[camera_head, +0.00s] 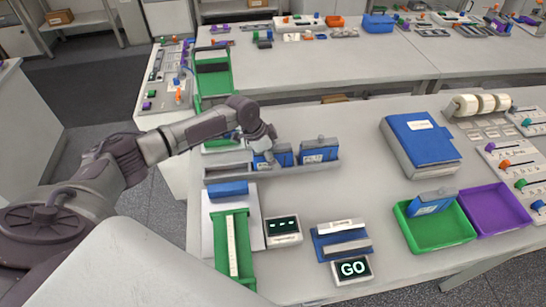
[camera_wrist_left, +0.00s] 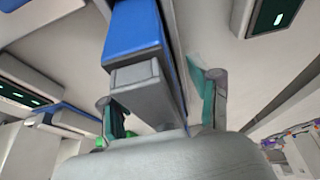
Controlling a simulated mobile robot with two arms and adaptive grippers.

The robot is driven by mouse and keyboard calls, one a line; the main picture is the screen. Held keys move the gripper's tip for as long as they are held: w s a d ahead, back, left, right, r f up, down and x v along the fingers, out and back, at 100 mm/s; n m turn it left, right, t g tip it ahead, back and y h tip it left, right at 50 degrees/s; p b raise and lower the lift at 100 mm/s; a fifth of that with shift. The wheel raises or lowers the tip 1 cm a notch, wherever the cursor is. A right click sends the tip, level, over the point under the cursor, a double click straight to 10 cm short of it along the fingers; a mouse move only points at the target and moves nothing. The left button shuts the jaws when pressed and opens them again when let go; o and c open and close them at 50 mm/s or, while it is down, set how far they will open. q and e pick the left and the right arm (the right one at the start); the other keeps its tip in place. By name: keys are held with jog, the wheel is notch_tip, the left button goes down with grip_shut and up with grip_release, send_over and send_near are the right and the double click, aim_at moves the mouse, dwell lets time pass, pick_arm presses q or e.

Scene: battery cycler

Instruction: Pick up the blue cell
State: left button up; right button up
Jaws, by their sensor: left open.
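Blue cells with grey tops stand in a grey rack (camera_head: 225,176): one at the left under my gripper (camera_head: 262,163), one in the middle (camera_head: 283,157) and one at the right (camera_head: 318,151). Another blue cell (camera_head: 432,203) leans in the green tray (camera_head: 436,240). My left gripper (camera_head: 262,146) is over the rack's left cell and partly hides it. In the left wrist view, a blue cell (camera_wrist_left: 134,30) with a grey end lies between the spread fingers of the left gripper (camera_wrist_left: 162,92). Contact cannot be told. My right gripper is not in view.
A green channel (camera_head: 235,245) with a blue block at its far end lies before the rack, beside a small display (camera_head: 283,232). A blue-grey station (camera_head: 341,240) with a GO display (camera_head: 352,269) is at the front. A blue binder (camera_head: 420,142) and purple tray (camera_head: 494,210) are right.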

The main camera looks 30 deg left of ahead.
pick_arm(q)
grip_shut()
jog(key=shift+r, duration=0.1)
dwell(0.5)
